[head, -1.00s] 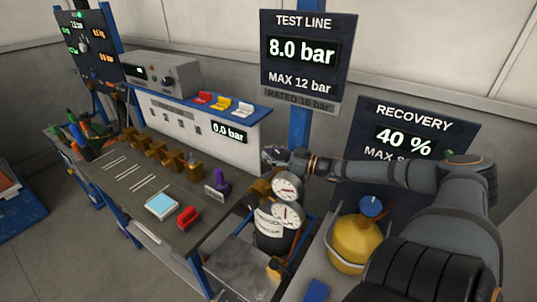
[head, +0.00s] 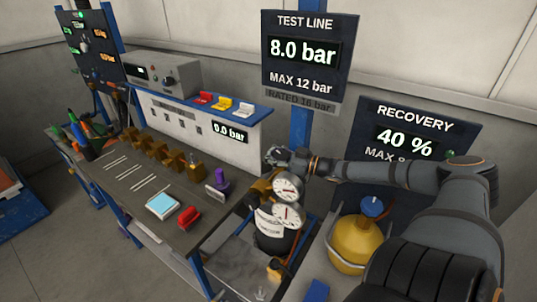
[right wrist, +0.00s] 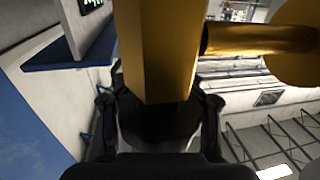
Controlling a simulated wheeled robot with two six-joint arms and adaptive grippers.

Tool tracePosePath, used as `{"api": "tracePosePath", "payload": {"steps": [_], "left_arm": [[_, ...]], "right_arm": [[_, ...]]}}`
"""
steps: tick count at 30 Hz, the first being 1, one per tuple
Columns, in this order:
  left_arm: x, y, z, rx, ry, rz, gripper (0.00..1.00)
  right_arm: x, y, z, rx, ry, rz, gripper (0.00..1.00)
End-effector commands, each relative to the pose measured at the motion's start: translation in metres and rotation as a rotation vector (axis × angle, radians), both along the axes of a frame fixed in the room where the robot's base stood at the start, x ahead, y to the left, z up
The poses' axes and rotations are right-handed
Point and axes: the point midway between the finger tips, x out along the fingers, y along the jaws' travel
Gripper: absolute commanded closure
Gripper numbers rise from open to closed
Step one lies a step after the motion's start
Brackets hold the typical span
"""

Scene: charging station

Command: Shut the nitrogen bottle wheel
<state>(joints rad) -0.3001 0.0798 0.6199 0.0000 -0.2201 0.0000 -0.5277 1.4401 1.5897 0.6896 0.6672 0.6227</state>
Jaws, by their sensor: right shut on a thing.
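The nitrogen bottle (head: 268,240) is a dark cylinder with a white label, standing beyond the near end of the bench. Its brass valve body (head: 260,188) and two round white gauges (head: 287,190) sit on top. My right gripper (head: 275,157) reaches in from the right above the gauges, at the valve top. In the right wrist view the brass valve body (right wrist: 157,50) runs away from between the fingers. A dark part (right wrist: 160,128), apparently the wheel, sits between the fingers and is mostly hidden. The right gripper is shut on it. My left gripper is not in view.
A yellow bottle (head: 355,245) with a blue top stands right of the nitrogen bottle. The bench (head: 120,190) holds brass fittings, a red block (head: 189,217) and a purple part (head: 221,180). The test line sign (head: 304,60) reads 8.0 bar.

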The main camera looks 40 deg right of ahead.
Motion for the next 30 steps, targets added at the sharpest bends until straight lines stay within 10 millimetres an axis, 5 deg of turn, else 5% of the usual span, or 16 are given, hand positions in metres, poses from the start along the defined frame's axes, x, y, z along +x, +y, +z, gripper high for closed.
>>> {"api": "tracePosePath", "payload": {"steps": [28,29,30], "left_arm": [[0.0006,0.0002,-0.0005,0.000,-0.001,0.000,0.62],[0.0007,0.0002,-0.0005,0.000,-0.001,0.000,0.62],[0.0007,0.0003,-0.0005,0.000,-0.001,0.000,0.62]], "right_arm": [[-0.0015,-0.0008,-0.0051,-0.004,0.008,-0.003,0.97],[-0.0015,-0.0008,-0.0051,-0.004,0.008,-0.003,0.62],[-0.0015,-0.0008,-0.0049,-0.003,0.009,-0.003,0.56]]}}
